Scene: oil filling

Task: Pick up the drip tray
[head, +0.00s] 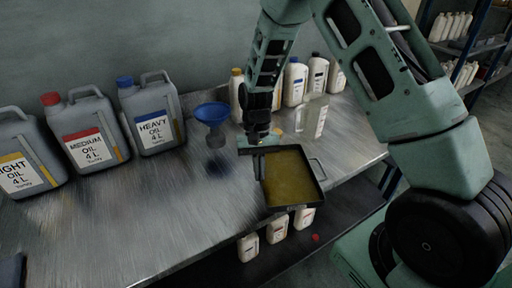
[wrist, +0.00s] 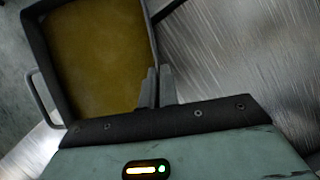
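The drip tray (head: 294,207) is a dark, square, shallow tray with a yellow-brown floor and a loop handle on its far right side. In the head view it is at the bench's front edge and partly overhangs it. I cannot tell whether it touches the bench. My gripper (head: 259,170) points down at the tray's left wall. In the wrist view, the tray (wrist: 98,50) fills the upper left. The two fingers of my gripper (wrist: 158,72) are close together, one on each side of the wall, and appear shut on it. The wall between them is mostly hidden.
A metal bench (head: 110,215) holds grey oil jugs, including the heavy oil jug (head: 152,118), at the left. A blue funnel (head: 212,113) stands behind the tray. White bottles (head: 295,84) and a clear container (head: 313,117) stand at the back. Small bottles (head: 277,230) sit below the bench.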

